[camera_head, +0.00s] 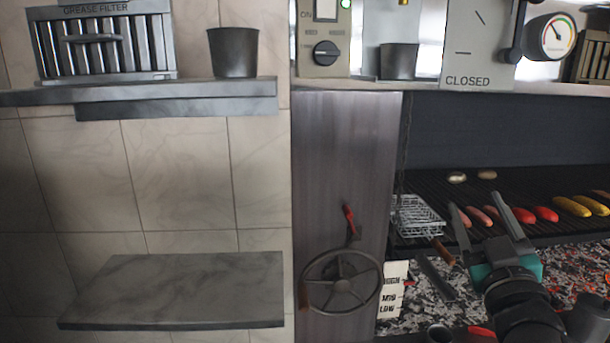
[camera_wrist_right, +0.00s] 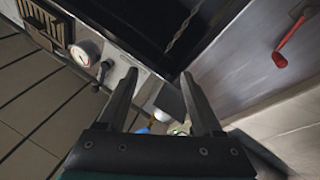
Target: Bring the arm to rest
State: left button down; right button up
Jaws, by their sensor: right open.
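My right gripper (camera_head: 483,218) is at the lower right of the head view, in front of the grill. Its two fingers are spread apart with nothing between them. In the right wrist view the gripper (camera_wrist_right: 158,95) also shows open and empty, with the steel cabinet and red lever beyond it. My left gripper is not in view.
Sausages and vegetables lie on the grill rack (camera_head: 450,190) behind the gripper. A wire basket (camera_head: 418,218) is left of it. A handwheel (camera_head: 342,281) and red lever (camera_head: 350,221) are on the steel cabinet (camera_head: 340,150). The left stone shelf (camera_head: 180,290) is bare.

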jog(key=s+a+f+m+g, duration=0.15)
jog(key=s+f+g, duration=0.35)
jog(key=f, duration=0.7)
jog(key=s+a+f+m+g, duration=0.15)
jog(key=s+f+g, duration=0.35)
jog(key=f, duration=0.7)
jog(key=s+a+f+n+g+y, duration=0.15)
jog(key=s+a+f+g, duration=0.3)
jog(key=s, duration=0.45)
jog(key=s+a+f+g+y, duration=0.2)
jog(key=s+a+f+g, duration=0.15)
jog(key=s+f, duration=0.4)
notch_tip(320, 180, down, 26)
jog(key=s+g+b, duration=0.1)
jog(key=s+b, duration=0.1)
jog(key=b, duration=0.5)
jog(key=s+d+f+b, duration=0.1)
jog(key=s+f+b, duration=0.2)
jog(key=s+f, duration=0.5)
jog(key=s+d+f+g+b, duration=0.1)
jog(key=s+f+b, duration=0.3)
jog(key=s+f, duration=0.4)
notch_tip(320, 180, down, 7)
jog(key=shift+d+f+b, duration=0.1)
jog(key=shift+d+b, duration=0.2)
jog(key=shift+d, duration=0.3)
